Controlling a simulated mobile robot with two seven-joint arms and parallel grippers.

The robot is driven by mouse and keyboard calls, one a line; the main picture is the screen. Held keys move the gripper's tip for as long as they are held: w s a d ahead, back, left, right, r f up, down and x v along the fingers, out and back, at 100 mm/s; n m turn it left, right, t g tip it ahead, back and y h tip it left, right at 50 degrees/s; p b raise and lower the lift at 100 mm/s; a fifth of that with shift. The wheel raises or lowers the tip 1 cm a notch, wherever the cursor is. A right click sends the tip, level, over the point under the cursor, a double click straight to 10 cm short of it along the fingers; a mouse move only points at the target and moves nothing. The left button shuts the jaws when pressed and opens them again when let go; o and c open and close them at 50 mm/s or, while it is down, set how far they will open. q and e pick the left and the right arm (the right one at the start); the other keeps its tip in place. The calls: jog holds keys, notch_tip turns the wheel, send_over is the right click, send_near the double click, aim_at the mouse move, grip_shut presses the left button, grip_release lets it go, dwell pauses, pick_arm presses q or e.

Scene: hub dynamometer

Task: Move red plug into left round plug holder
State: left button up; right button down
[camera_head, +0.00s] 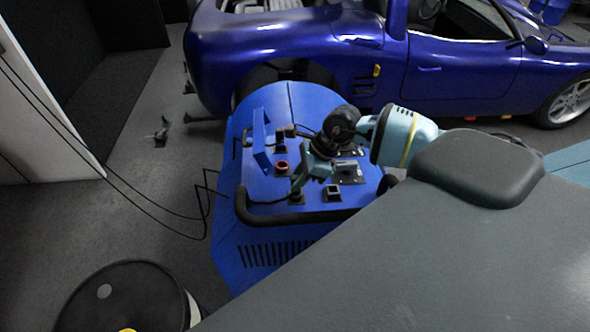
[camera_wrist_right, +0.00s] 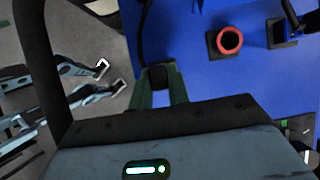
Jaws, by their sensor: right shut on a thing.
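A red-rimmed round piece (camera_head: 281,167) stands on a dark square base on the blue machine's top; it shows as a red ring with a dark middle in the right wrist view (camera_wrist_right: 229,41). I cannot tell whether it is the plug or a holder. My right gripper (camera_head: 299,184) is just right of it and below it in the head view, fingers pointing down over a dark holder base (camera_head: 297,199). In the right wrist view its fingers (camera_wrist_right: 158,88) are shut on a dark piece. Two teal prongs of my left gripper (camera_wrist_right: 111,77) are spread and empty.
A black handle bar (camera_head: 300,216) runs along the machine's near edge. A square socket (camera_head: 333,192) and a raised blue panel (camera_head: 261,140) stand close by. A blue car (camera_head: 450,75) is behind, a black drum (camera_head: 125,295) at lower left.

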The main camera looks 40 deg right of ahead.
pick_arm(q)
jog(key=shift+f, duration=0.15)
pick_arm(e)
jog(key=shift+f, duration=0.3)
pick_arm(q)
jog(key=shift+w, duration=0.15)
pick_arm(e)
jog(key=c, duration=1.3)
grip_release()
pick_arm(q)
jog(key=shift+w, duration=0.1)
pick_arm(e)
jog(key=shift+o, duration=0.2)
jog(key=shift+v, duration=0.9)
pick_arm(q)
jog(key=shift+s+a+f+g+b, duration=0.15)
jog(key=shift+s+f, duration=0.3)
jog(key=shift+s, duration=0.1)
jog(key=shift+s+a+f+g+b, duration=0.1)
jog(key=shift+s+f+g+b, duration=0.05)
jog(key=shift+s+f, duration=0.35)
pick_arm(e)
jog(key=v, duration=0.6)
